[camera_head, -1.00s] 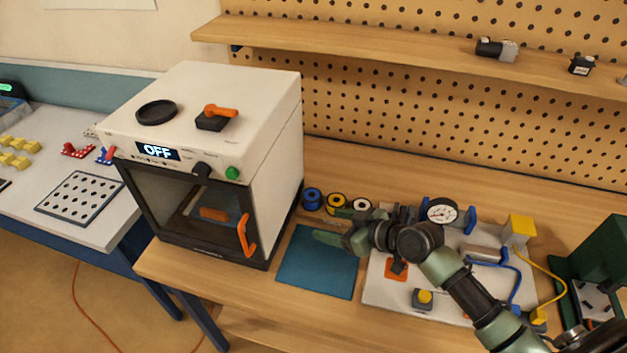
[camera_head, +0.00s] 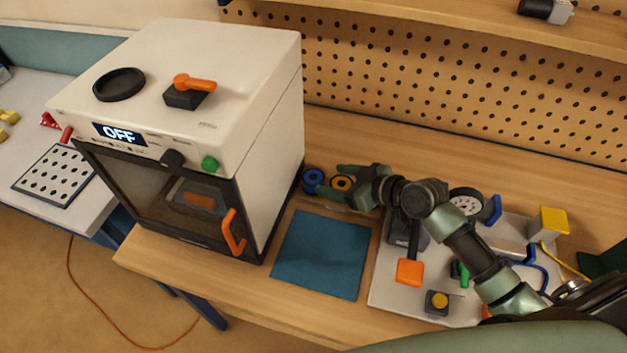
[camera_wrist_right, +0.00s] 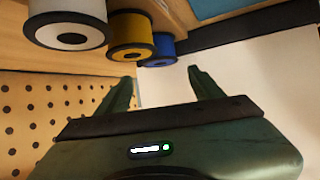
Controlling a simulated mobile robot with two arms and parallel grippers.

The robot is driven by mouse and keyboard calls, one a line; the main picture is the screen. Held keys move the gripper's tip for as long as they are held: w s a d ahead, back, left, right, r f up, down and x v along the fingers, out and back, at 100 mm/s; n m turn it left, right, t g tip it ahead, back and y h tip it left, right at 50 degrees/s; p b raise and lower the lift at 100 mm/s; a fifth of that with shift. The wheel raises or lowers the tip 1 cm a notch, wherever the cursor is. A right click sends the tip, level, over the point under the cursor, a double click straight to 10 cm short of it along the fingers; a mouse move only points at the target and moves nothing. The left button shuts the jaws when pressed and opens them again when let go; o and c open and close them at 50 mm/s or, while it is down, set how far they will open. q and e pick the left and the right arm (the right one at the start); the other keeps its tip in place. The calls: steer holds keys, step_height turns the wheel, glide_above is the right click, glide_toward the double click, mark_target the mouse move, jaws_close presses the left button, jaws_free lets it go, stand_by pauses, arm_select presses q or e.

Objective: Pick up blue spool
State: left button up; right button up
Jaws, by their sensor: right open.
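The blue spool (camera_head: 313,181) stands on the workbench beside the white printer-like machine, left of a yellow spool (camera_head: 342,184). My right gripper (camera_head: 340,181) is open, with its fingers pointing left towards the blue spool and around the yellow spool's place in the head view. In the right wrist view the blue spool (camera_wrist_right: 161,49) is ahead of the open, empty fingers (camera_wrist_right: 158,77), beyond the yellow spool (camera_wrist_right: 131,35) and a white spool (camera_wrist_right: 68,24). The white spool is hidden behind my gripper in the head view. My left gripper is not in view.
The white machine (camera_head: 270,130) with an orange handle stands close left of the blue spool. A blue mat (camera_head: 322,255) lies clear in front. A board (camera_head: 390,290) with a gauge, switches and wires is on the right. A pegboard (camera_head: 450,100) rises behind.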

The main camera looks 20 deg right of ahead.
mark_target(314, 177)
steer(key=shift+f, duration=0.45)
steer(key=p+x, duration=0.2)
steer(key=x, duration=0.5)
steer(key=shift+w+a+r, duration=0.1)
steer(key=shift+a+r, duration=0.05)
steer(key=shift+r, duration=0.05)
steer(key=shift+w+a+f, duration=0.2)
steer(key=shift+w+f, duration=0.05)
steer(key=shift+w, duration=0.05)
steer(key=c, duration=1.3)
steer(key=shift+d, duration=0.1)
